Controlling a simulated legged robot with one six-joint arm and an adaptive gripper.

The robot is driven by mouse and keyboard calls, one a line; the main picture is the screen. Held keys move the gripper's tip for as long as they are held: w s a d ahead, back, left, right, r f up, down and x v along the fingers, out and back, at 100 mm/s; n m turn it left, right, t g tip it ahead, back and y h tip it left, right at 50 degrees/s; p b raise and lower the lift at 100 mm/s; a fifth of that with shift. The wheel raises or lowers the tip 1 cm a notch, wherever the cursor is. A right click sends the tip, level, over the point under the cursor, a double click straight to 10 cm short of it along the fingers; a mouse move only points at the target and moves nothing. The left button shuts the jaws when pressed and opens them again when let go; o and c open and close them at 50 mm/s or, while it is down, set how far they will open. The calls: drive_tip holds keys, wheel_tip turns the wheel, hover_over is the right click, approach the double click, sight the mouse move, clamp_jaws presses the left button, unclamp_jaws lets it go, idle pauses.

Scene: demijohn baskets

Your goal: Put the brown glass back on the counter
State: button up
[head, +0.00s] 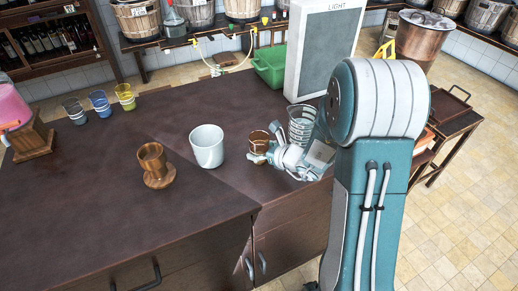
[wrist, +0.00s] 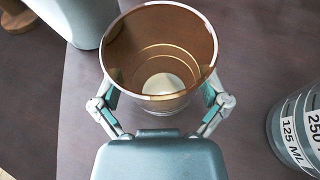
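The brown glass (wrist: 160,50) is a translucent brown tumbler, seen from above into its open mouth in the wrist view. My gripper (wrist: 160,98) has one finger on each side of it, and the pads appear pressed against its walls. In the head view the brown glass (head: 259,141) is upright at the end of my gripper (head: 262,155), over the right part of the dark brown counter (head: 110,215). I cannot tell whether its base touches the counter.
A white cup (head: 207,147) stands left of the glass. A clear measuring cup (head: 301,122) stands close on the right, partly behind my arm. Further left are a wooden cup (head: 152,158) on a round base and small coloured glasses (head: 99,103). The counter's front left is clear.

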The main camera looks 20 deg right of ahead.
drive_tip(key=shift+d, duration=0.5)
drive_tip(key=v, duration=1.1)
drive_tip(key=shift+s+r, duration=0.2)
drive_tip(key=shift+r, duration=0.05)
drive_tip(key=shift+s+r, duration=0.1)
drive_tip(key=shift+s, duration=0.05)
drive_tip(key=s+a+r+n+g, duration=0.65)
drive_tip(key=s+a+n, duration=0.4)
drive_tip(key=n, duration=0.45)
drive_tip(key=s+d+r+n+h, duration=0.4)
drive_tip(key=s+r+n+h, duration=0.2)
drive_tip(key=n, duration=0.8)
drive_tip(key=shift+s+d+r+n+t+h, duration=0.2)
drive_tip(key=shift+s+n+t+h, duration=0.15)
drive_tip(key=shift+s+h, duration=0.55)
